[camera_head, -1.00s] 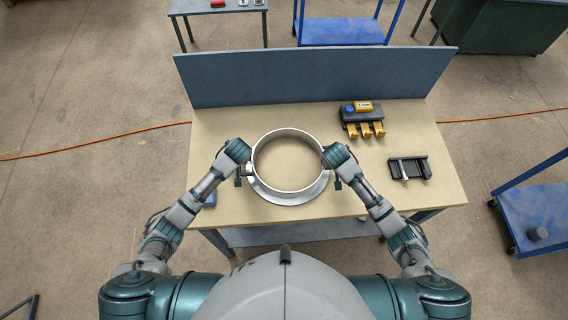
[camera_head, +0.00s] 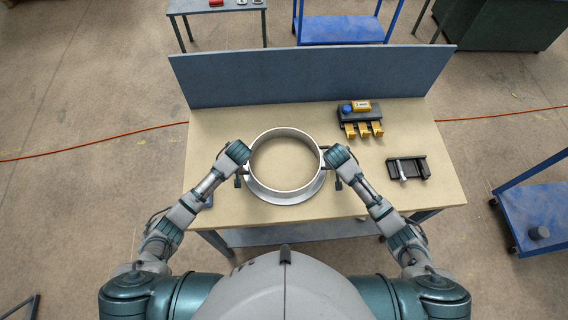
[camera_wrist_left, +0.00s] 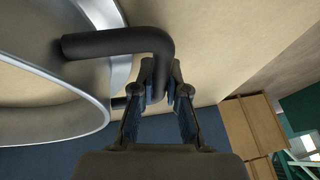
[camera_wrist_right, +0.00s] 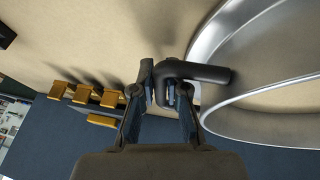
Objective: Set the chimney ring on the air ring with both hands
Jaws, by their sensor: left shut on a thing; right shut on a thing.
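The chimney ring (camera_head: 318,150) is a silver metal hoop with dark bent handles on two opposite sides. It appears above the flanged air ring (camera_head: 287,197) near the middle of the table; whether they touch I cannot tell. My left gripper (camera_head: 245,168) is shut on the left handle (camera_wrist_left: 115,43), seen closely in the left wrist view. My right gripper (camera_head: 326,170) is shut on the right handle (camera_wrist_right: 205,73), seen closely in the right wrist view. Most of the air ring is hidden beneath the hoop.
A blue-grey panel (camera_head: 310,78) stands along the table's back edge. A dark holder with yellow parts (camera_head: 362,129) is at the back right. A black fixture (camera_head: 408,169) lies to the right. The table (camera_head: 225,125) is bare at the back left.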

